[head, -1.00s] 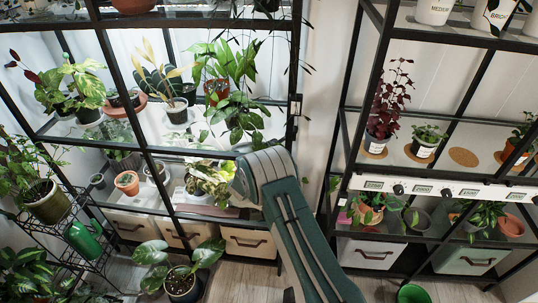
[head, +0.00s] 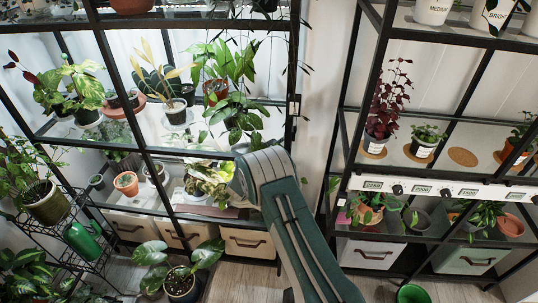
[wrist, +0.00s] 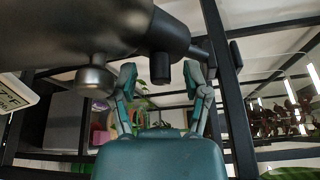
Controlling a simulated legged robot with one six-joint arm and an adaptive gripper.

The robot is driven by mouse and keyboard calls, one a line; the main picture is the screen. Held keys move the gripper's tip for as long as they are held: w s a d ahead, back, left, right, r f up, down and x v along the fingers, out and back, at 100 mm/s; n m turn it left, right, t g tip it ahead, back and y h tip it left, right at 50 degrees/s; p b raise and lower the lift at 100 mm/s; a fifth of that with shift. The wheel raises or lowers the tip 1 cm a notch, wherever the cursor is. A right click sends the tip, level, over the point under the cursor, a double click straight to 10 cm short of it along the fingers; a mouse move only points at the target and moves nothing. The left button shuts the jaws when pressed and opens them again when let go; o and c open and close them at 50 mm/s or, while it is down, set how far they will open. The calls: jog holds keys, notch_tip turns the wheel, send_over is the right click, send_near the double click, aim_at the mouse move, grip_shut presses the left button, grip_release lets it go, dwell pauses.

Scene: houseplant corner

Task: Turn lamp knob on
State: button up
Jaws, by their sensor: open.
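A white control strip (head: 465,192) with small displays and black knobs runs along the right shelf; one knob (head: 398,189) is near its left end. My arm rises in front of the gap between the shelves in the head view, and my gripper is hidden there. In the wrist view my gripper (wrist: 164,86) has its two fingers spread, with nothing held. A black stub (wrist: 160,68) shows between the fingertips, below a large dark rounded body (wrist: 90,30). I cannot tell whether this is the lamp knob, or whether the fingers touch it.
The left shelf's black post (head: 296,105) stands close to my arm. A variegated plant (head: 210,180) is beside my arm. A white panel with a display (wrist: 14,94) is at the wrist view's left edge, and a dark post (wrist: 226,85) is right of the fingers.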

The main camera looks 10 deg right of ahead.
jog(key=v, duration=1.1)
jog(key=shift+s+a, duration=0.25)
jog(key=shift+s, duration=0.1)
